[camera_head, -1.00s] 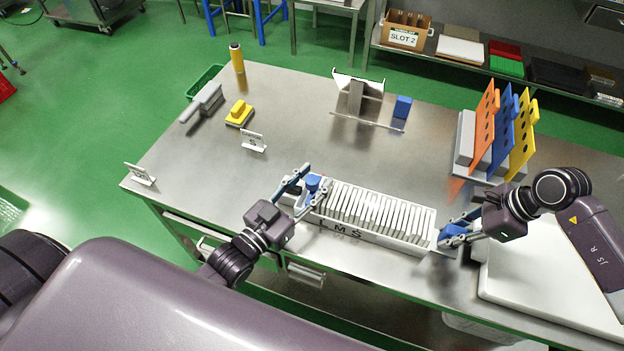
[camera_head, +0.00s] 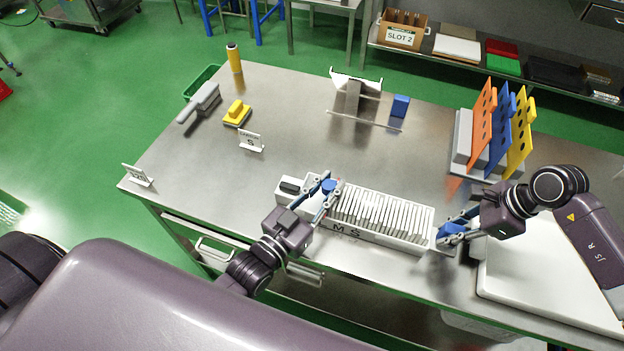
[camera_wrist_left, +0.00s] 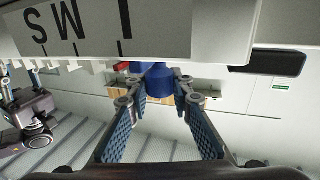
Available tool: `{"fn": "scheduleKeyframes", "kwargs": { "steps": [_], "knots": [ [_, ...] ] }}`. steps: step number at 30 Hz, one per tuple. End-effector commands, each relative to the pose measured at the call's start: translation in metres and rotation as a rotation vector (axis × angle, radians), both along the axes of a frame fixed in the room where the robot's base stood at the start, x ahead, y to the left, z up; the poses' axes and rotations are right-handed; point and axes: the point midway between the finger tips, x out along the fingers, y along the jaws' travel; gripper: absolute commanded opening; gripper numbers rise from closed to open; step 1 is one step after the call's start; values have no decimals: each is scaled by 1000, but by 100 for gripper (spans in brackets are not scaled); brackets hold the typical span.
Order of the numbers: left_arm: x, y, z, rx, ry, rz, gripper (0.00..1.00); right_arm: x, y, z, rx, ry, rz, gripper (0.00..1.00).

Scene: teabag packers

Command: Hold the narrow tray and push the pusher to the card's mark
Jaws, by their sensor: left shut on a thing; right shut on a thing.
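The narrow white tray (camera_head: 395,243) lies along the table's front edge, with a row of white teabags (camera_head: 385,213) in it and the letters L, M, S on its front wall. The blue pusher knob (camera_head: 329,186) stands at the row's left end. My left gripper (camera_head: 327,190) is shut on the knob; the left wrist view shows the knob (camera_wrist_left: 158,80) between its fingertips. The gripper partly hides the L and the pusher's exact place against the marks. My right gripper (camera_head: 452,231) is shut on the tray's right end, at a blue part. The card (camera_head: 251,140) reads S.
A second small card (camera_head: 138,175) stands at the left edge. Coloured perforated panels (camera_head: 502,130) stand at right, beyond a white slab (camera_head: 545,285).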

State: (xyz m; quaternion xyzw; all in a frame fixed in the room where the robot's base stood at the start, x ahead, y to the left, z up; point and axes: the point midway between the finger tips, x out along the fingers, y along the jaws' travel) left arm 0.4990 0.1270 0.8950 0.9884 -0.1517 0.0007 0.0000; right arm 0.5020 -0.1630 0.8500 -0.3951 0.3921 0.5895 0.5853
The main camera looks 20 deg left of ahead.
Motion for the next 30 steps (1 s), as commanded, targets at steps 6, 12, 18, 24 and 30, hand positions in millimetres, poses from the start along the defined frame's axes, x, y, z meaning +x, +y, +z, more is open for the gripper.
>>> {"fn": "scheduleKeyframes", "kwargs": {
  "steps": [6,12,18,24,30],
  "knots": [
    [-1,-54,-1,-8,6,-2,0,0,2,0,4,-1,2,0],
    [0,-75,-1,-3,5,-4,0,0,3,1,5,-1,2,0],
    [0,-77,-1,-1,4,-5,0,0,3,1,6,-1,2,0],
    [0,-76,-1,-1,4,-4,29,0,3,1,7,-1,2,0],
    [0,-75,-1,-1,3,-3,39,0,3,1,6,-1,2,0]
  ]
}}
